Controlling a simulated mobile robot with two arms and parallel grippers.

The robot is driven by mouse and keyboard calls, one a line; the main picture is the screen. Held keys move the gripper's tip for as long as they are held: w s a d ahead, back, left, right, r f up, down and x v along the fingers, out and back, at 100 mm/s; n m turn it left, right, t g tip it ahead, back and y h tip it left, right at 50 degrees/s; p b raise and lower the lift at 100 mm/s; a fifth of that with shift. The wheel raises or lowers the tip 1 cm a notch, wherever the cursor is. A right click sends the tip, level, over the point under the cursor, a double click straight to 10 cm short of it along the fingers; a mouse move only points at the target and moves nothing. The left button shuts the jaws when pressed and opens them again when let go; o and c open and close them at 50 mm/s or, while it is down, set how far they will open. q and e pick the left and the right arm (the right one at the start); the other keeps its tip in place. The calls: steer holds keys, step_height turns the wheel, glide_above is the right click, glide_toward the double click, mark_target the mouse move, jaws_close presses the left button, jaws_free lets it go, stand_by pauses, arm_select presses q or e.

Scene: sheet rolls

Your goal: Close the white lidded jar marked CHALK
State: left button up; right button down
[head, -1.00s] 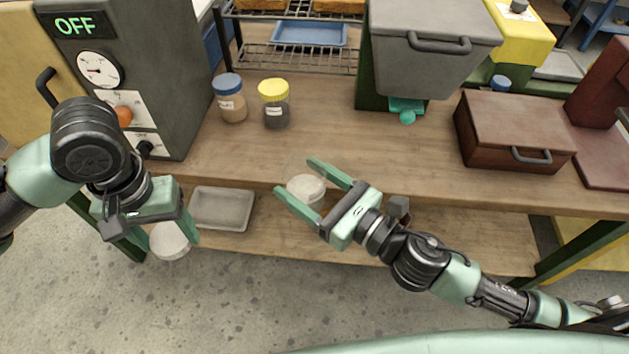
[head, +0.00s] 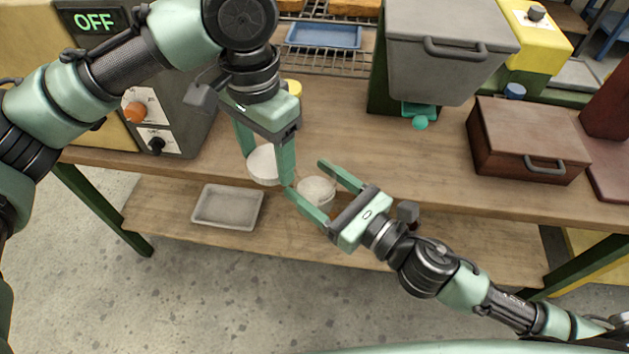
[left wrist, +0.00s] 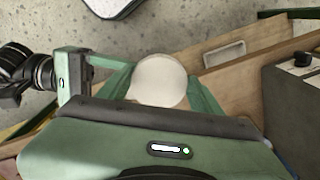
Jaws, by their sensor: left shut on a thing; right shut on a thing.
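My left gripper (head: 266,164) is shut on a round white lid (head: 262,168), held just left of the jar and apart from it. The lid shows from above in the left wrist view (left wrist: 160,80), between the two green fingers. My right gripper (head: 309,180) is shut on the jar (head: 318,190), a pale open-topped container with whitish contents, at the table's front edge. The jar looks roughly upright. No CHALK marking is readable. In the left wrist view the lid and my gripper hide the jar.
A grey tray (head: 228,206) lies on the lower shelf. A yellow-lidded jar (head: 292,86) is mostly hidden behind my left gripper. A grey machine reading OFF (head: 185,120) stands at left, a grey bin (head: 440,70) behind, a brown box (head: 525,145) at right. The table's middle is clear.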

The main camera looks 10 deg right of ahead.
mark_target(311, 169)
arm_select(q)
steer(key=d+r+m, duration=0.1)
steer(key=d, duration=0.1)
steer(key=d+r+m, duration=0.1)
steer(key=d+r, duration=0.1)
steer(key=d+r+m, duration=0.2)
steer(key=d, duration=0.1)
steer(key=shift+s, duration=0.1)
steer(key=shift+f, duration=0.1)
steer(key=shift+f, duration=1.9)
steer(key=shift+a+f, duration=0.1)
steer(key=shift+f, duration=0.8)
steer(key=shift+f, duration=0.55)
